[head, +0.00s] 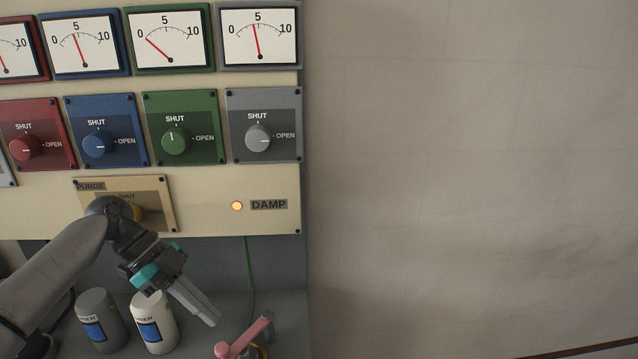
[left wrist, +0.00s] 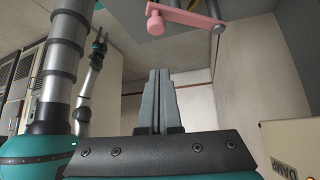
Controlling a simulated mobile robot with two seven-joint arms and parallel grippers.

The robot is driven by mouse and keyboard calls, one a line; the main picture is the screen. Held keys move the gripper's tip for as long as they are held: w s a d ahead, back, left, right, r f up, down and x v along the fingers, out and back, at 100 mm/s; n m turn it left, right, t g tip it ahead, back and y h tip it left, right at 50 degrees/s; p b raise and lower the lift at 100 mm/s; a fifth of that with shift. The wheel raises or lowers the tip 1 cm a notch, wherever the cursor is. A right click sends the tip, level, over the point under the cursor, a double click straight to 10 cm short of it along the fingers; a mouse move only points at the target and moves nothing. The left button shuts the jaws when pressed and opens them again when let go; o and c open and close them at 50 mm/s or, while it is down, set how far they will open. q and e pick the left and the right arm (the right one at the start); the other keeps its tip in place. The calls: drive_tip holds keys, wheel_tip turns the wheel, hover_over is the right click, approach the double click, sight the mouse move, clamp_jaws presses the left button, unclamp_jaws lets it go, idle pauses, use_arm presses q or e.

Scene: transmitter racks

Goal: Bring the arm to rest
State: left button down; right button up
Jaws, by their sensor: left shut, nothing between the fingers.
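My left arm comes in from the lower left in the head view. Its gripper (head: 213,321) hangs in front of the lower panel, fingers pointing down and right. The gripper is shut and empty; the two fingers also lie together in the left wrist view (left wrist: 159,100). It touches no knob that I can see. The arm covers much of the yellow purge plate (head: 166,192) and its knob. My right gripper is not in the head view.
The cream panel (head: 210,217) carries red, blue, green and grey knobs (head: 257,138) under dial gauges. A lamp (head: 237,206) by DAMP glows orange. Two bottles (head: 154,318) stand left of the fingers. A pink lever (head: 247,335) is close to their right. The wall area at right is clear.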

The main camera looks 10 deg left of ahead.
use_arm(q)
drive_tip(key=s+d+f+n+y, duration=0.2)
drive_tip(key=s+d+f+n, duration=0.1)
drive_tip(key=s+d+f, duration=0.4)
drive_tip(key=s+d+f+n+y, duration=0.25)
drive_tip(key=s+d+f, duration=0.2)
drive_tip(key=f, duration=0.45)
drive_tip(key=s+a+r+n+t+y, duration=0.2)
drive_tip(key=s+a+n+t+y, duration=0.15)
drive_tip(key=s+n, duration=0.7)
drive_tip(key=s+f+b+x, duration=0.1)
drive_tip(key=s+x, duration=0.2)
drive_tip(key=x, duration=0.8)
drive_tip(key=s+b+x, duration=0.1)
drive_tip(key=s+x, duration=0.1)
drive_tip(key=x, duration=0.9)
drive_tip(key=s+a+f+g+b, duration=0.1)
drive_tip(key=s+a+f, duration=0.2)
drive_tip(key=s+f, duration=1.3)
drive_tip(key=shift+s+f+g+b, duration=0.2)
drive_tip(key=shift+f+g+b, duration=0.15)
drive_tip(key=shift+f, duration=0.3)
drive_tip(key=c, duration=1.6)
unclamp_jaws()
